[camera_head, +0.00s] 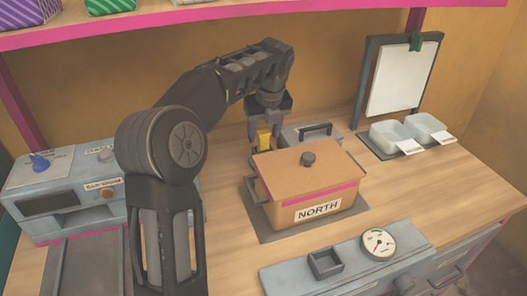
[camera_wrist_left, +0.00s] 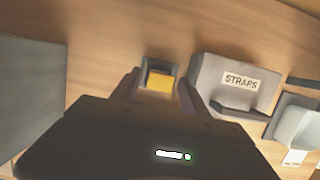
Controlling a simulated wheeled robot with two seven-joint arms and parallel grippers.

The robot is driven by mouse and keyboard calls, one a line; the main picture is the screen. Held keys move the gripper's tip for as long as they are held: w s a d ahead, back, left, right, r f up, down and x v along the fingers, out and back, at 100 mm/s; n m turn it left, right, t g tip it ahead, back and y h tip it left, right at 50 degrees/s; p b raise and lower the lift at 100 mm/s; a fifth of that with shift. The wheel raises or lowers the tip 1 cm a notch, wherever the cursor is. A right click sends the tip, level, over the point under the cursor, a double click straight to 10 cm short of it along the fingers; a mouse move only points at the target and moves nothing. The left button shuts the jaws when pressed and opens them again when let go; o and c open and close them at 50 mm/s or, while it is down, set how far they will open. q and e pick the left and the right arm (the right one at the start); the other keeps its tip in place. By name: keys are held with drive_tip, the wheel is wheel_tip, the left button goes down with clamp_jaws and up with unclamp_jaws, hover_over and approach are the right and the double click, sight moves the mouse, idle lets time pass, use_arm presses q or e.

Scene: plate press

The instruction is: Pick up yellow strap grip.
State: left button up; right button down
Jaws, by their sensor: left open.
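The yellow strap grip (camera_head: 264,138) is a small yellow block behind the left part of the orange box marked NORTH. In the left wrist view the yellow strap grip (camera_wrist_left: 160,82) sits in a small dark holder (camera_wrist_left: 147,67) on the wooden top. My left gripper (camera_head: 267,124) is open and points down over the grip. In the wrist view its two fingers stand on either side of the grip, apart from each other. I cannot tell how far down they reach beside it. My right gripper does not show.
The orange box (camera_head: 283,171) with a lid knob stands just in front. White trays (camera_head: 391,136) and a clipboard stand (camera_head: 404,78) are farther right. A pink-edged shelf (camera_head: 215,17) hangs above.

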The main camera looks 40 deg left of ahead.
use_arm(q)
clamp_jaws()
idle(0.7)
